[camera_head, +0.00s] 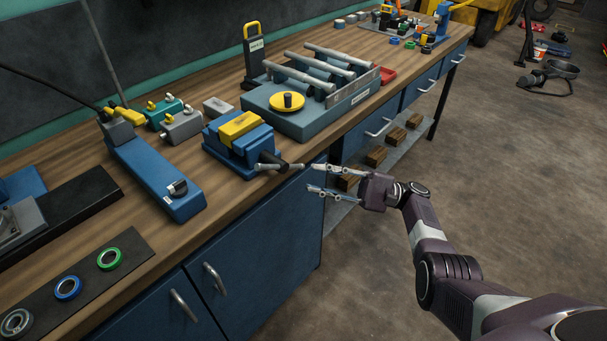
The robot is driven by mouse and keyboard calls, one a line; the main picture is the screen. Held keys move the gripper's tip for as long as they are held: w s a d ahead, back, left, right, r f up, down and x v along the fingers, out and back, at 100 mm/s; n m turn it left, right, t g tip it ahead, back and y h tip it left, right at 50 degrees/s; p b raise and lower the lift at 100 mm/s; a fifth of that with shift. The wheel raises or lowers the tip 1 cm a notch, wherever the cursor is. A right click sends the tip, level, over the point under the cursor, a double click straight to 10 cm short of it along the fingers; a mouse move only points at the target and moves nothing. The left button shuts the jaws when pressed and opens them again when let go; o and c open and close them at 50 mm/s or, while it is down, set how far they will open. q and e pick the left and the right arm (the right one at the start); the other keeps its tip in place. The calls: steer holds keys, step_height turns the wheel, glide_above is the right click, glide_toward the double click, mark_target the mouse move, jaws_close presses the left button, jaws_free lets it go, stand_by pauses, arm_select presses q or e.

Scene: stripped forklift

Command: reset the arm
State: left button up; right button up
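My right arm (452,280) comes in from the lower right and reaches toward the front edge of the workbench. My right gripper (304,178) is open, its two fingers spread apart and pointing left. Nothing shows between the fingers. Its upper fingertip is close to the dark handle end of a blue and yellow vise (235,143); I cannot tell whether they touch. My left gripper is not in view.
The wooden workbench (140,204) carries a blue device (150,175), a grey-blue fixture with metal rollers (310,117) and coloured rings (109,259). Blue cabinets (262,262) stand below. Open concrete floor (490,185) lies right, with loose gear (548,76) farther back.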

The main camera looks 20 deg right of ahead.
steer(key=shift+s+d+f, duration=0.1)
steer(key=shift+d, duration=0.2)
steer(key=s+a+f+m+g+h, duration=0.1)
steer(key=s+a+f+h, duration=0.3)
steer(key=f, duration=0.8)
steer(key=s+d+f+g+h, duration=0.1)
steer(key=s+f+h, duration=0.3)
steer(key=f, duration=0.9)
steer(key=s+a+f+m+g+h, duration=0.15)
steer(key=s+f, duration=0.45)
steer(key=f, duration=0.6)
steer(key=s+d+f+n+g+h, duration=0.2)
steer(key=s+d+f+n+h, duration=0.15)
steer(key=s+f, duration=0.75)
steer(key=s+d+f+n+g+h, duration=0.25)
steer(key=s+f+h, duration=0.4)
steer(key=s, duration=0.65)
steer(key=s+a+f+n+t+h, duration=0.1)
steer(key=s+f+n, duration=0.3)
steer(key=s+n, duration=0.5)
steer(key=shift+s+f+t, duration=0.35)
steer(key=shift+s+t, duration=0.45)
steer(key=shift+s, duration=0.45)
